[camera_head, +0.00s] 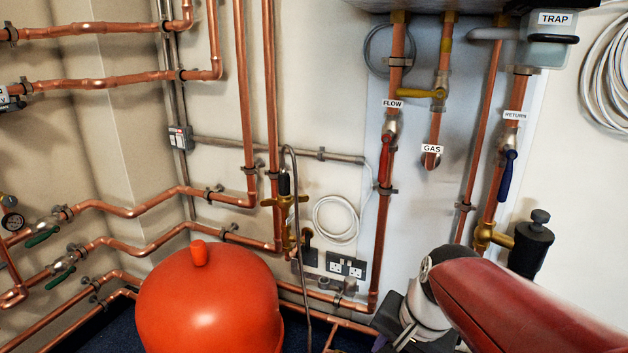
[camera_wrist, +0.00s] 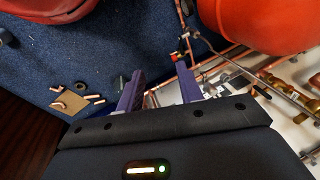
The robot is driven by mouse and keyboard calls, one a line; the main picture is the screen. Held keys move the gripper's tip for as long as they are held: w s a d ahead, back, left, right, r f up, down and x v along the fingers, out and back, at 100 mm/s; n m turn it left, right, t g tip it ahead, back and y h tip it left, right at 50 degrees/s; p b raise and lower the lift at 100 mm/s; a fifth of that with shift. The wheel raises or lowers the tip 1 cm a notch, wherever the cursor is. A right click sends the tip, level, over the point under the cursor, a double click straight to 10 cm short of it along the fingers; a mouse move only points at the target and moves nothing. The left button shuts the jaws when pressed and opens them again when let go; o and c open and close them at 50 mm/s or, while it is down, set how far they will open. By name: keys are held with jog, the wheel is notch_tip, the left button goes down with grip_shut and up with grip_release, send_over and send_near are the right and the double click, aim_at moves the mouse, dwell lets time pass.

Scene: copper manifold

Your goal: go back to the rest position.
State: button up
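My gripper shows in the wrist view (camera_wrist: 162,70) with its two purple fingers standing apart. It is open, and I see nothing held between them; blue floor and copper pipes lie beyond. In the head view my red and silver arm comes in from the lower right.
A large red vessel (camera_head: 208,305) stands at the bottom left. Copper pipes (camera_head: 380,250) run along the wall, with a red lever (camera_head: 385,160) and a blue lever (camera_head: 507,172). A brown square piece (camera_wrist: 70,104) and copper fittings lie on the blue floor (camera_wrist: 115,48).

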jog(key=s+d+r+n+t+h, duration=0.2)
jog(key=s+r+n+t, duration=0.1)
jog(key=s+n, duration=0.3)
jog(key=shift+s+d+r+n+p, duration=0.3)
jog(key=shift+s+r+p, duration=0.2)
jog(key=shift+s, duration=0.25)
